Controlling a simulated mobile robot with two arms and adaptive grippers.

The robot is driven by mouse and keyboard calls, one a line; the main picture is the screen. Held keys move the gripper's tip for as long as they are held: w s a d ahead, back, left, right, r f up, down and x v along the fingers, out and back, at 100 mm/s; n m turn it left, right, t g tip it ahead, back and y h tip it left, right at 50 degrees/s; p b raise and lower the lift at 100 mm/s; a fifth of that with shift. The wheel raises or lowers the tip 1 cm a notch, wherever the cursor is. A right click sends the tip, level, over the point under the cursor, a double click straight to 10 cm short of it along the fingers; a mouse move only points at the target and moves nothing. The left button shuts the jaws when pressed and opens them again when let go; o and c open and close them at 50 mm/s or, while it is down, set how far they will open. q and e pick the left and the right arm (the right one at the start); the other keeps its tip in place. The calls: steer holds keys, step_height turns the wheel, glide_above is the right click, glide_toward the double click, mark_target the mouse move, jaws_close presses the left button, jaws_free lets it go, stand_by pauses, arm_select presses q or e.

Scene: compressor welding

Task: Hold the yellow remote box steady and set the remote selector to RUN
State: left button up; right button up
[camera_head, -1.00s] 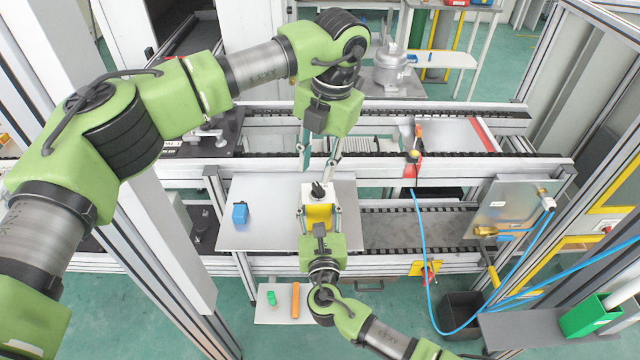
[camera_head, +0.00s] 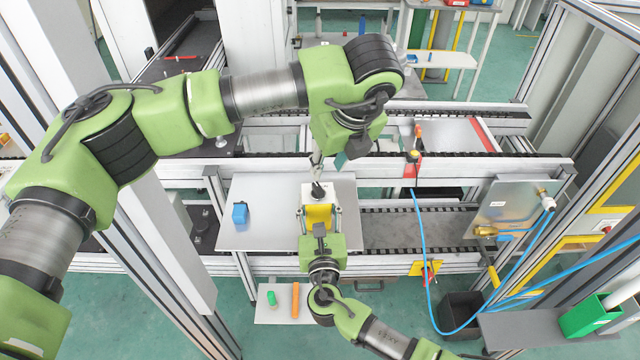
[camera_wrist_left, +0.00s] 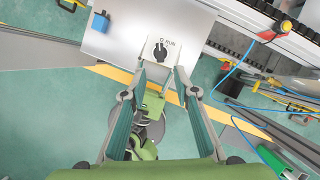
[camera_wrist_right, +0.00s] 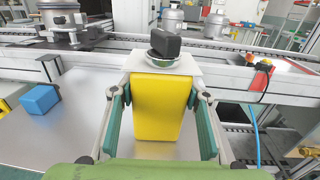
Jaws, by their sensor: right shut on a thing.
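The yellow remote box (camera_head: 318,216) stands upright on the grey plate, with a light top panel and a black selector knob (camera_head: 318,190). My right gripper (camera_wrist_right: 158,100) is shut on the box, one finger on each side. In the left wrist view the knob (camera_wrist_left: 160,54) sits on the panel below the marks "O" and "RUN"; which mark it points to I cannot tell. My left gripper (camera_wrist_left: 160,80) is open and empty, its fingertips short of the knob and to either side of it. In the head view its wrist partly hides its fingers above the box.
A blue block (camera_head: 240,213) lies on the grey plate (camera_head: 262,190) left of the box. A red and yellow device (camera_head: 414,155) stands on the rail to the right. A blue hose (camera_head: 424,260) hangs right of the plate.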

mark_target(318, 188)
arm_select(q)
steer(key=x, duration=1)
steer(key=shift+w+f, duration=0.1)
steer(key=shift+f, duration=0.05)
jaws_close()
